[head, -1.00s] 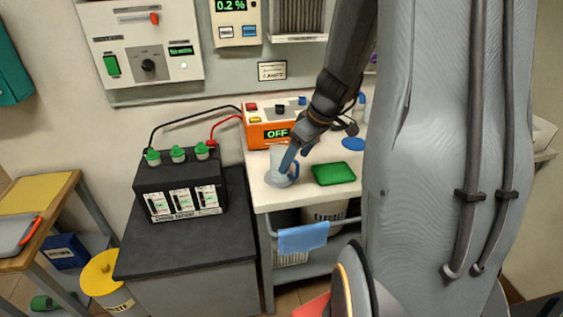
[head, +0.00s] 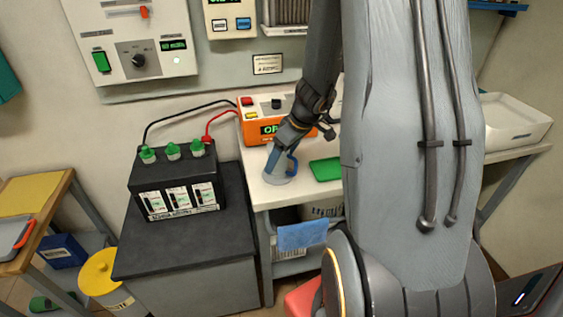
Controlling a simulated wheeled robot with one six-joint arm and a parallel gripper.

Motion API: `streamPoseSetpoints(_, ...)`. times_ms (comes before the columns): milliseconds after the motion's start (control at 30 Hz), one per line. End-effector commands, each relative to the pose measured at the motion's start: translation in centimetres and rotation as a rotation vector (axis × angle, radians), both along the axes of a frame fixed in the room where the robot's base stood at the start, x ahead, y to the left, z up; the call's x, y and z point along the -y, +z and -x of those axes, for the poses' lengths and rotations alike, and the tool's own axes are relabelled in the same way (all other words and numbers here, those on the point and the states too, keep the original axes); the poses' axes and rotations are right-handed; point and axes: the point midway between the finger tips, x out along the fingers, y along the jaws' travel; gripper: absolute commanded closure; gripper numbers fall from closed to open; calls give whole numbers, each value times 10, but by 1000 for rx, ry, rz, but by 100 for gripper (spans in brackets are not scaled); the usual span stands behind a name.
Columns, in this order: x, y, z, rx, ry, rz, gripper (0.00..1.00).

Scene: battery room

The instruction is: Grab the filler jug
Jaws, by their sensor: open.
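The filler jug (head: 279,171) is a pale, translucent jug with a blue handle. It stands upright on the white bench top, near its left front corner. My gripper (head: 276,154) is open and reaches down at the jug's upper part from behind and right. The gripper overlaps the jug in the picture, and I cannot tell whether the fingers touch it. Part of the jug's top and side is hidden by the gripper.
An orange charger (head: 253,132) stands just behind the jug. A green tray (head: 326,169) lies to its right, partly hidden by my arm. A black battery (head: 178,182) with green caps sits on the dark cabinet (head: 150,245) at left. A blue cloth (head: 301,235) hangs below the bench edge.

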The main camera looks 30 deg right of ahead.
Motion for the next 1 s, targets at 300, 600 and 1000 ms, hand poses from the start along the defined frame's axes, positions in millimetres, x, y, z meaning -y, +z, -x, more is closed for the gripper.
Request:
streamPoseSetpoints(300, -5, -19, -7, 0, 2, 0, 27)
streamPoseSetpoints(600, -5, -19, -7, 0, 2, 0, 50)
streamPoseSetpoints(1000, -5, -18, -7, 1, 3, 0, 73)
